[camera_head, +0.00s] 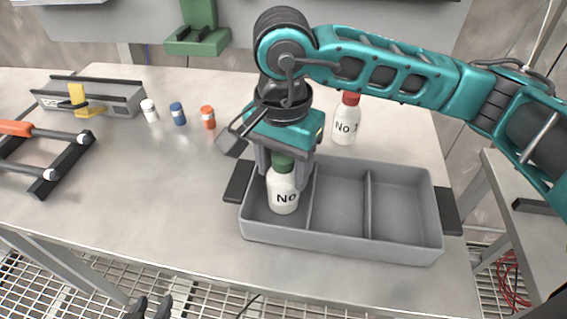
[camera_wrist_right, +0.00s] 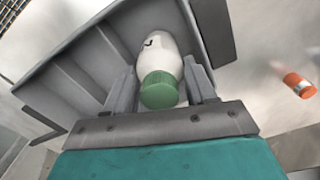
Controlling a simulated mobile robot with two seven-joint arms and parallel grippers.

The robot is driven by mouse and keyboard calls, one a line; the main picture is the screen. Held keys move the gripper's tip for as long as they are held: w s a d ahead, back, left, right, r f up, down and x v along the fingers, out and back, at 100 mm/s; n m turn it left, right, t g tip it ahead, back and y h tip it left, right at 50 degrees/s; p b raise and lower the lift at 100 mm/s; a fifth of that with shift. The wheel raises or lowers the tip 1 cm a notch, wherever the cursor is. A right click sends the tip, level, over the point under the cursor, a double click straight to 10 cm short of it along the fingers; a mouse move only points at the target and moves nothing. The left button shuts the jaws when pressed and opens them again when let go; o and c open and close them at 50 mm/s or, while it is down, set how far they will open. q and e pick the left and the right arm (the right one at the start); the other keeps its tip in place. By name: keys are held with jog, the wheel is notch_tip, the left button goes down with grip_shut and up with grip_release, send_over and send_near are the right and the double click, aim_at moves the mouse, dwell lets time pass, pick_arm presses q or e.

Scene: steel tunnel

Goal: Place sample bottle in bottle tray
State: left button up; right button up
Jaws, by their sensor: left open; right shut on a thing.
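The white sample bottle with a green cap (camera_head: 284,194) is upright in the left compartment of the grey bottle tray (camera_head: 340,246). Whether its base touches the tray floor I cannot tell. My right gripper (camera_head: 282,163) comes from above and is shut on the bottle at its green cap. In the right wrist view, the bottle (camera_wrist_right: 158,58) sits between the two fingers (camera_wrist_right: 163,88), inside the tray (camera_wrist_right: 62,82). A second white bottle with a red cap (camera_head: 346,120) stands on the table behind the tray. My left gripper (camera_head: 151,306) is open and empty at the bottom edge.
The tray's middle and right compartments are empty. Small white (camera_head: 149,110), blue (camera_head: 178,114) and orange (camera_head: 208,117) containers stand at the back left. A tool rack (camera_head: 60,165) and a grey holder (camera_head: 115,95) are farther left. The table's front left is clear.

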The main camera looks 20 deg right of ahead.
jog(key=shift+f+b, duration=0.2)
jog(key=shift+b, duration=0.1)
jog(key=o, duration=1.2)
jog(key=shift+r+p, duration=0.4)
jog(key=shift+p, duration=0.05)
notch_tip(320, 180, up, 12)
jog(key=shift+f, duration=0.15)
